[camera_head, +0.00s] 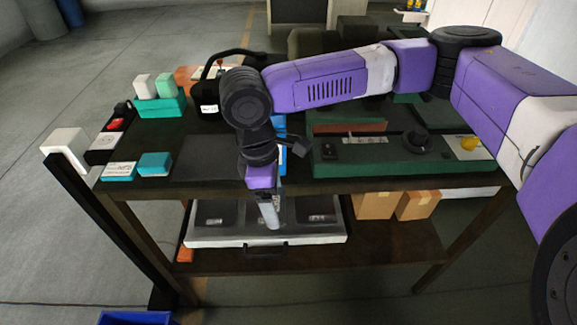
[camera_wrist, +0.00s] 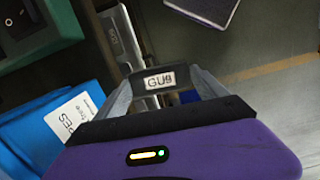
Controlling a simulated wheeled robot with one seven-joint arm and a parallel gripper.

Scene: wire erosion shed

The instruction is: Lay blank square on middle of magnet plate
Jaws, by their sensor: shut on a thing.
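My gripper (camera_head: 268,215) points down in front of the bench's near edge, over the pale open tray (camera_head: 335,236) below the bench top. In the wrist view my gripper (camera_wrist: 165,88) is shut on a dark grey piece with a white label (camera_wrist: 160,81) reading something like "GU8". I take this piece for the blank, but its full shape is hidden. A flat dark square (camera_head: 213,158) lies on the bench, left of my gripper; it may be the magnet plate, though I cannot read any marking. Nothing is seen lying on it.
A green machine (camera_head: 450,168) with switches and a knob fills the bench's right side. A blue labelled box (camera_wrist: 62,125) stands close to my gripper. Teal blocks (camera_head: 155,164) sit at left. Cardboard boxes (camera_head: 375,205) rest on the lower shelf.

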